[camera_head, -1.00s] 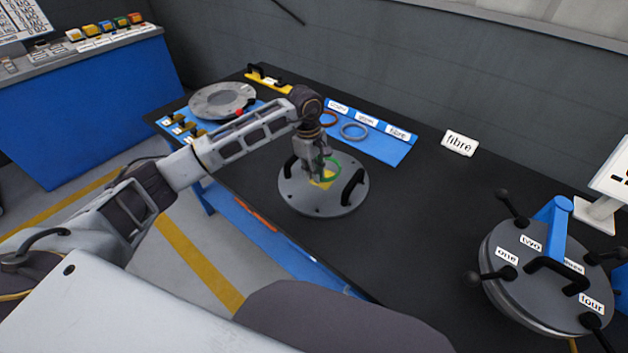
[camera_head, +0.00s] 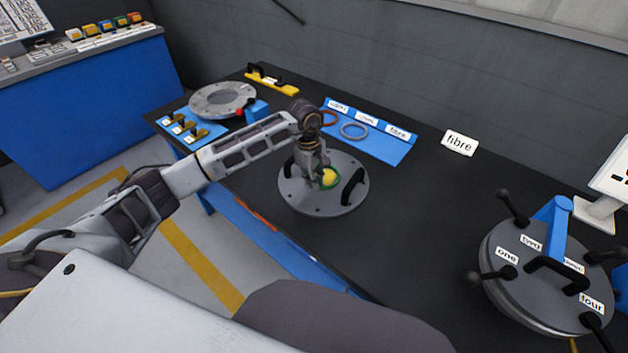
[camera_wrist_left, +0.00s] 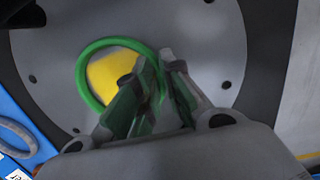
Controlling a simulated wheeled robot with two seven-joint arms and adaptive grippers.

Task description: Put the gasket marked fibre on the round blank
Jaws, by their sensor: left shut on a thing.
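The gasket is a green ring (camera_head: 336,182); it also shows in the left wrist view (camera_wrist_left: 84,73). The round blank (camera_head: 310,204) is a grey disc with bolt holes, two black handles and a yellow centre patch (camera_wrist_left: 106,72). My left gripper (camera_head: 327,184) is shut on the near side of the green ring, low over the middle of the blank. In the left wrist view the fingers (camera_wrist_left: 165,80) hide part of the ring, which lies around the yellow patch. I cannot tell whether the ring touches the blank. My right gripper is not in view.
A blue board (camera_head: 378,149) behind holds a brown ring (camera_head: 329,118), a grey ring (camera_head: 354,131) and an empty place labelled fibre. A fibre sign (camera_head: 459,143) stands to the right. A round lid with numbered labels (camera_head: 513,290) is at the far right. The black table between is clear.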

